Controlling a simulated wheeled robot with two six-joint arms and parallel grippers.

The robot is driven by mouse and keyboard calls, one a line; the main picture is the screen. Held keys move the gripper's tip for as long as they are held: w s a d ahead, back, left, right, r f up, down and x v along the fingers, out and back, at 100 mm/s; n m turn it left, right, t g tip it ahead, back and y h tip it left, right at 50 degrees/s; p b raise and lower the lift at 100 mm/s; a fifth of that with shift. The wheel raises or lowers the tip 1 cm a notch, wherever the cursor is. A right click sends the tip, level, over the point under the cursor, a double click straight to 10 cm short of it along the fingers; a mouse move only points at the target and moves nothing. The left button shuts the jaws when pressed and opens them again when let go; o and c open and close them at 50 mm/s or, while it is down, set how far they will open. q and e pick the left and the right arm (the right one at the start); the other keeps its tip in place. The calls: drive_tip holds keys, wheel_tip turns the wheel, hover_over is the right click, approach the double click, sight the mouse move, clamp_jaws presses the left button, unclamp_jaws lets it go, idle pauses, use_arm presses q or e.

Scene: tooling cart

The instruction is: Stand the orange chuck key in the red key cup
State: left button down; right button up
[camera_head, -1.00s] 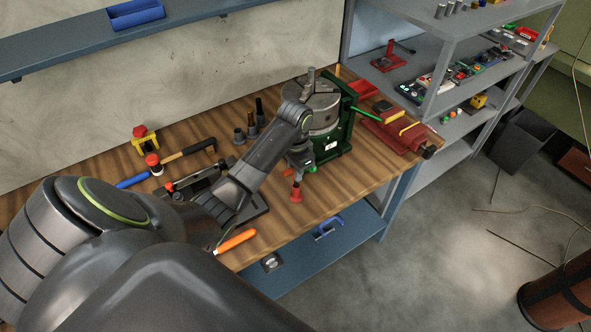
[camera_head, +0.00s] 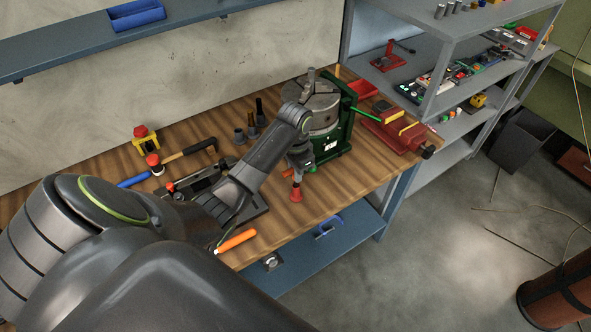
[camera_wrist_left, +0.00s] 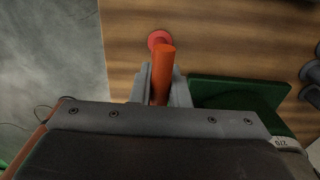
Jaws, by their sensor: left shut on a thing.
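The red key cup (camera_head: 296,195) stands upright near the front edge of the wooden bench; it also shows in the left wrist view (camera_wrist_left: 158,38). My left gripper (camera_head: 297,172) is just above the cup, beside the green-framed chuck. In the left wrist view my left gripper (camera_wrist_left: 161,92) is shut on the orange chuck key (camera_wrist_left: 163,72), its orange bar between the fingers. In the head view a bit of the key's orange bar (camera_head: 287,172) shows beside the gripper. I cannot tell whether the key's lower end is inside the cup. My right gripper is not in view.
The grey chuck in its green stand (camera_head: 330,143) is close behind and right of my left gripper. A red vise (camera_head: 395,130) is farther right. An orange-handled tool (camera_head: 236,240) lies at the front edge. Hammers and sockets (camera_head: 240,136) are behind my arm.

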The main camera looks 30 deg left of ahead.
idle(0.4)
use_arm(q)
drive_tip(key=c, duration=0.9)
unclamp_jaws()
drive_tip(key=shift+r+p, duration=0.95)
drive_tip(key=shift+r, duration=2.05)
